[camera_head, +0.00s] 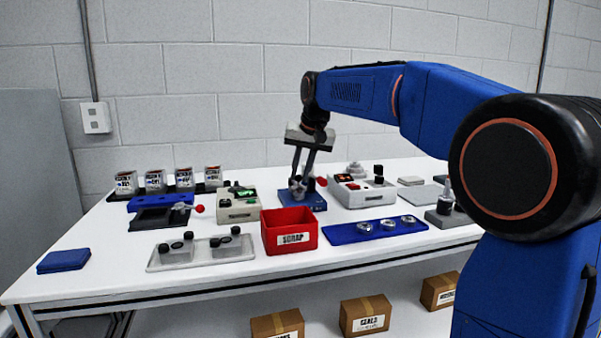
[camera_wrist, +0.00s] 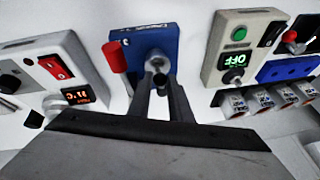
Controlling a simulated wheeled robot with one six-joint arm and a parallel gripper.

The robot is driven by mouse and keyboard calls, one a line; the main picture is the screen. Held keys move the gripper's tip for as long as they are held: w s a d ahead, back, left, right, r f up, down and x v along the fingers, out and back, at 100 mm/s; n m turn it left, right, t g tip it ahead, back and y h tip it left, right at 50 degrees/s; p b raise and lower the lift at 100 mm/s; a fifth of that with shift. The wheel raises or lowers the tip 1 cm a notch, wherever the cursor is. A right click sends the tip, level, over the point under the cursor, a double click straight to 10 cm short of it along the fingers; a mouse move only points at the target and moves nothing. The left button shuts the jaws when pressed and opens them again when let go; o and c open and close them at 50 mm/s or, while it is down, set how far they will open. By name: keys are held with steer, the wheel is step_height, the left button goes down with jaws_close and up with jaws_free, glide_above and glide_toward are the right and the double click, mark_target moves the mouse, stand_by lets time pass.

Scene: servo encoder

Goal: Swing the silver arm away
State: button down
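A blue fixture (camera_head: 314,202) stands mid-table with silver metal parts (camera_head: 297,187) on top and a red grip (camera_head: 322,181) at its right. In the wrist view the blue base (camera_wrist: 152,38), a silver post (camera_wrist: 159,66) and the red grip (camera_wrist: 115,57) show. My gripper (camera_head: 299,178) points down over this fixture. Its fingers are apart, with the silver post between or just beyond the tips (camera_wrist: 158,82); whether they touch it is hidden. Another silver lever (camera_head: 181,206) with a red ball (camera_head: 198,209) lies on a dark fixture at the left.
A red scrap bin (camera_head: 290,238) stands in front of the fixture. A box with a green display (camera_head: 238,203) is to its left and a box with a red switch (camera_head: 361,191) to its right. A blue tray (camera_head: 345,234) with several rings lies front right.

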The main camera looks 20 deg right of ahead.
steer(key=shift+a, duration=0.1)
steer(key=a+m+h, duration=0.1)
steer(key=m, duration=0.1)
steer(key=a+m, duration=0.2)
steer(key=shift+w+h, duration=0.15)
steer(key=shift+h, duration=0.25)
steer(key=w+a+m+g+h, duration=0.2)
steer(key=w+a+m+h, duration=0.1)
steer(key=m, duration=0.8)
steer(key=shift+w+a+h, duration=0.4)
steer(key=shift+w+a, duration=0.45)
steer(key=shift+a, duration=0.05)
steer(key=c, duration=1.6)
jaws_free()
